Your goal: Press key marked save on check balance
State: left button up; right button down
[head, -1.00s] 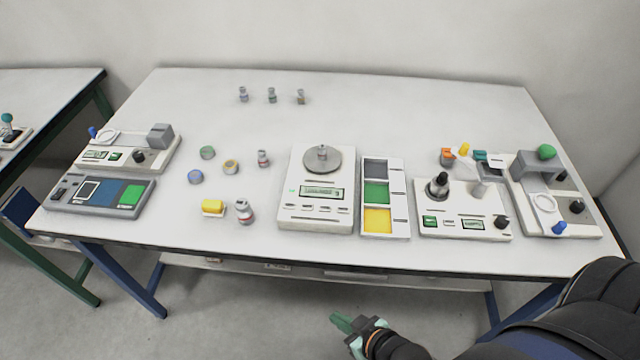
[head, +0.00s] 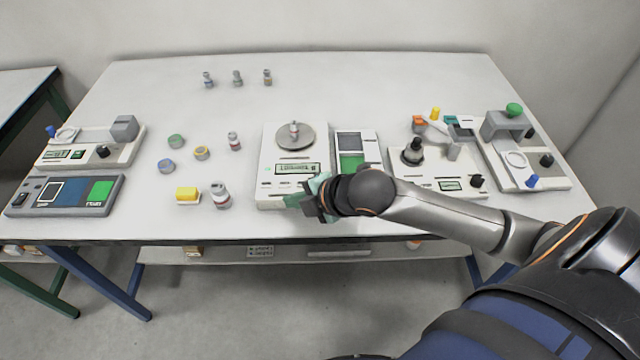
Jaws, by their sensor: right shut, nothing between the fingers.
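The white balance (head: 268,150) stands at the middle of the table, with a round metal pan (head: 311,139) and a green display (head: 298,169). My left gripper is not in view.
Other devices stand at the right, including a white unit (head: 467,193). Vials, a yellow block (head: 187,194) and a blue-and-green panel (head: 75,194) are at the left.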

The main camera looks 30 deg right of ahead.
jog(key=w+d+r+n+h, duration=0.2)
jog(key=d+r+n, duration=0.6)
jog(key=d, duration=0.1)
jog(key=shift+w+r+h+b, duration=0.3)
jog(key=shift+w, duration=0.1)
jog(key=shift+a, duration=0.1)
